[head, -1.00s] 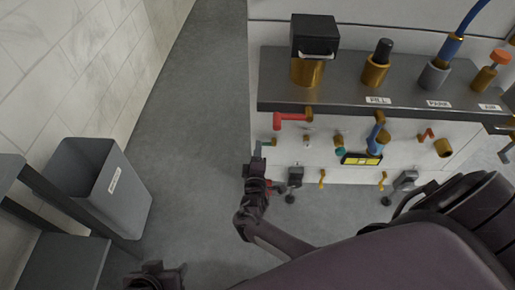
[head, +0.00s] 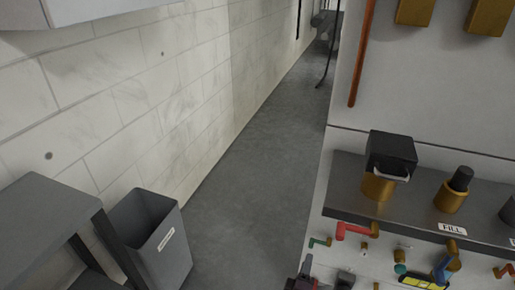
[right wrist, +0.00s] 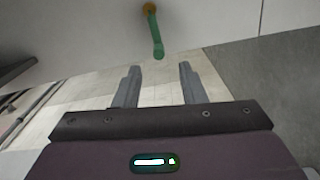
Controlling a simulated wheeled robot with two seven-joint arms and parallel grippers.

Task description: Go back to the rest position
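My right gripper (right wrist: 157,80) is open and empty in the right wrist view, its two fingers apart. A green valve handle (right wrist: 154,32) hangs from a brass fitting just beyond the fingertips, apart from them. In the head view only a bit of my right gripper (head: 303,277) shows at the bottom edge, below the small green handle (head: 320,242) on the washer panel. My left gripper is not in view.
The washer (head: 345,205) stands at right, with a grey shelf (head: 345,176), a red handle (head: 352,231) and several other valves. A grey bin (head: 158,240) and a grey table (head: 45,210) stand at left by the tiled wall. The floor (head: 255,170) between is clear.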

